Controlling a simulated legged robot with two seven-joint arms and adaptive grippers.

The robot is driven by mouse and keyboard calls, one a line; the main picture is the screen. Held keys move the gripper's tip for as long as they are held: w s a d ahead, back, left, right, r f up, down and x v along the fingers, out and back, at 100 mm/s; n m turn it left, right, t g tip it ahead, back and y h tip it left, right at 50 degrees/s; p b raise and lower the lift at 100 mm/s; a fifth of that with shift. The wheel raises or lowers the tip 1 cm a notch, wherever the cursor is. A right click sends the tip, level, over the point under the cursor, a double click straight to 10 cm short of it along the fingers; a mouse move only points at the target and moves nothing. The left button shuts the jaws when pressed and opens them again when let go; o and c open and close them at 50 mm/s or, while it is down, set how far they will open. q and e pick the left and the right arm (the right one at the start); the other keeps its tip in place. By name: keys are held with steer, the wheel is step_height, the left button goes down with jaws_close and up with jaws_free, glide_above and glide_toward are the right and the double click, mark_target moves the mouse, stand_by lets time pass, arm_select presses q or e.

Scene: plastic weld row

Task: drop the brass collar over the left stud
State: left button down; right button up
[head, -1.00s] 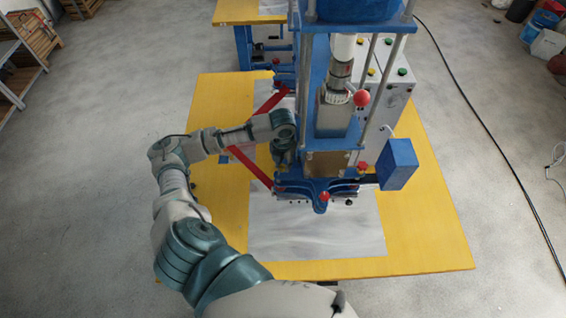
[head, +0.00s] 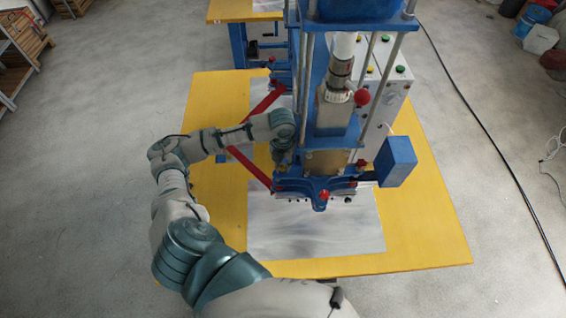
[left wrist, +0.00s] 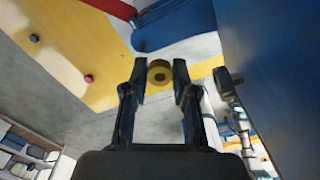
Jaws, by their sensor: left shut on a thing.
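My left gripper (left wrist: 159,82) shows in the left wrist view, with its two dark fingers on either side of a small brass collar (left wrist: 159,73). The collar is a yellowish ring with a dark hole, held between the fingertips. In the head view the left arm reaches in beside the blue press (head: 320,187), and the gripper (head: 283,158) there is small and mostly hidden against the press. The collar cannot be made out in the head view. I cannot pick out the left stud in either view. My right gripper is not in view.
The press stands on a yellow table (head: 425,225) with a grey sheet (head: 310,235) in front. Red bars (head: 250,168) lie close to my left arm. A blue box (head: 397,160) juts out at the right. The table's front part is clear.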

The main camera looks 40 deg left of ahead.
arm_select(q)
steer(key=shift+w+a+f, duration=0.1)
steer(key=shift+a+f, duration=0.15)
steer(key=shift+a, duration=0.15)
steer(key=shift+a+f, duration=0.4)
steer(key=shift+a, duration=0.2)
steer(key=shift+a+f, duration=0.2)
steer(key=shift+a, duration=0.05)
steer(key=shift+a+f, duration=0.15)
steer(key=shift+f, duration=0.35)
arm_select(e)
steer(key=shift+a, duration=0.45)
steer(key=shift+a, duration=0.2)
arm_select(q)
steer(key=shift+r, duration=0.1)
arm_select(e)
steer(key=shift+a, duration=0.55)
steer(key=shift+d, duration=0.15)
